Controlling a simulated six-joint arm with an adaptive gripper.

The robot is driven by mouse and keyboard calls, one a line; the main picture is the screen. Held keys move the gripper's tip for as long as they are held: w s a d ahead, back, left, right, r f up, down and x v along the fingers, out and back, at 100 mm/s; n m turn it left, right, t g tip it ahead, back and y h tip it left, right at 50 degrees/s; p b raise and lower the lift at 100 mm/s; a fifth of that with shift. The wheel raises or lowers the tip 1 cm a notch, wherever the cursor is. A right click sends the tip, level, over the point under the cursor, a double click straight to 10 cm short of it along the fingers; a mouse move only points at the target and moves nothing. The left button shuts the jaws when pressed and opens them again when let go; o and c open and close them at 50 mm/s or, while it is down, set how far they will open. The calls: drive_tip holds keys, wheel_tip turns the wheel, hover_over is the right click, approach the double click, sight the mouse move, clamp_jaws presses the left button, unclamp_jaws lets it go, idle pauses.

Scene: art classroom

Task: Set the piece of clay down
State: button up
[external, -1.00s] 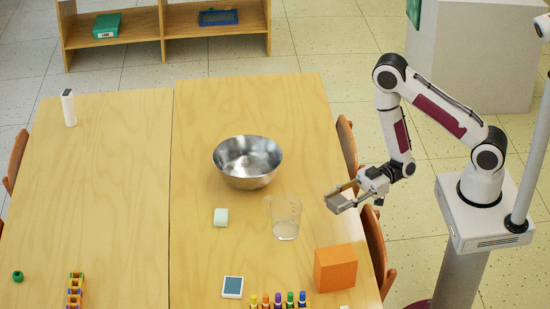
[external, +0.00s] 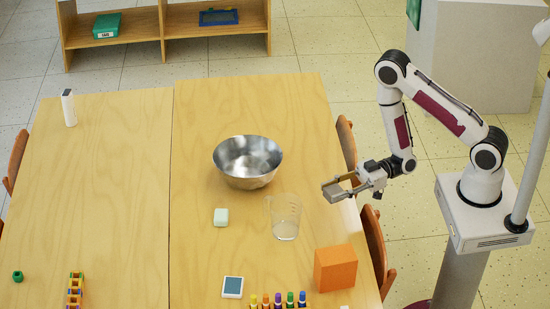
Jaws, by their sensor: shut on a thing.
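My gripper (external: 337,190) is over the right side of the wooden table (external: 205,120), to the right of and above the clear measuring jug in the picture. It is shut on a small greyish-tan piece, which seems to be the piece of clay. The fingers hide most of that piece, so its shape is hard to tell. It appears to be held above the table top.
The clear jug (external: 286,218) stands close to my gripper. Bare table lies left of the bowl.

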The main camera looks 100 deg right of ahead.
drive_tip(key=w+d+f+m+h, duration=0.1)
drive_tip(key=d+m+h, duration=0.5)
drive_tip(key=d, duration=1.7)
drive_tip(key=f+h, duration=0.1)
drive_tip(key=h, duration=0.3)
drive_tip(key=shift+d+m+t, duration=0.3)
drive_tip(key=shift+d+t, duration=0.05)
drive_tip(key=shift+t, duration=0.05)
drive_tip(key=shift+f, duration=0.15)
hover_over(318, 179)
drive_tip(key=shift+f, duration=2.85)
drive_tip(key=shift+f, duration=1.9)
drive_tip(key=shift+f, duration=0.15)
drive_tip(key=o, duration=1.2)
